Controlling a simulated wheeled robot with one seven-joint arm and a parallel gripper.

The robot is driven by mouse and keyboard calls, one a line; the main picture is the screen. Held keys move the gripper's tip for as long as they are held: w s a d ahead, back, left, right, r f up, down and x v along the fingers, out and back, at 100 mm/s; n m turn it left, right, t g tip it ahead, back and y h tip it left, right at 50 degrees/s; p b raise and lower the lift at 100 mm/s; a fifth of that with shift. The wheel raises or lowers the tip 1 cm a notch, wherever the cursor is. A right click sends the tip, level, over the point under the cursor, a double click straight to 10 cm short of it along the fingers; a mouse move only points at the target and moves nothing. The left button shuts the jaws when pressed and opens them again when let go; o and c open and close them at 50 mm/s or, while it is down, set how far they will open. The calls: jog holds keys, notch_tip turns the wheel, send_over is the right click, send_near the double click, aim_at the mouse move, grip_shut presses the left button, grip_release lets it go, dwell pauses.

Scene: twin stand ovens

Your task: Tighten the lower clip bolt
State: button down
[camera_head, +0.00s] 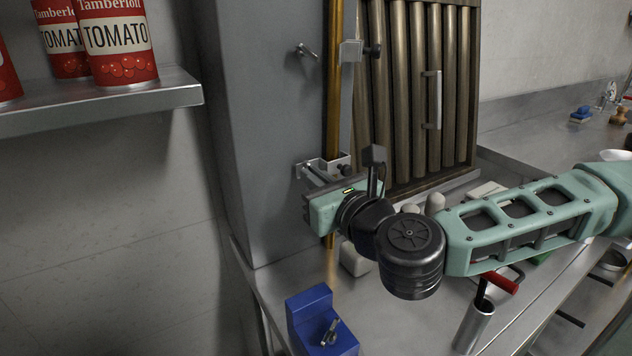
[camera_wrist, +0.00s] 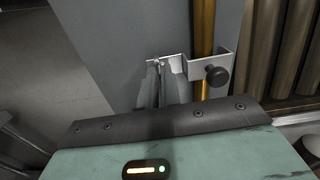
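The lower clip (camera_head: 335,163) is a grey metal bracket around the brass pipe (camera_head: 334,110), with a black knob on its right. It also shows in the wrist view (camera_wrist: 225,62). The lower clip bolt (camera_wrist: 157,62) is at the bracket's left end, mostly hidden by my fingertips. My gripper (camera_wrist: 161,72) has its two grey fingers close together, with the tips at the bolt and a narrow gap between them. In the head view my gripper (camera_head: 306,180) is at the clip's left side, against the grey column. The bolt's turn and seating cannot be seen.
An upper clip (camera_head: 350,53) with a wing bolt (camera_head: 307,51) sits higher on the pipe. A ribbed metal panel (camera_head: 425,90) stands right of it. A blue holder (camera_head: 318,318) is on the counter below. A can shelf (camera_head: 110,105) juts out at left.

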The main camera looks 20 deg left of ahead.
jog(key=shift+w+m, duration=0.15)
jog(key=shift+m, duration=0.25)
jog(key=c, duration=1.4)
grip_release()
jog(key=shift+c, duration=0.2)
jog(key=b+v, duration=1.5)
jog(key=v, duration=0.2)
jog(key=shift+s+b, duration=0.25)
jog(key=shift+b, duration=0.05)
jog(key=shift+d, duration=0.1)
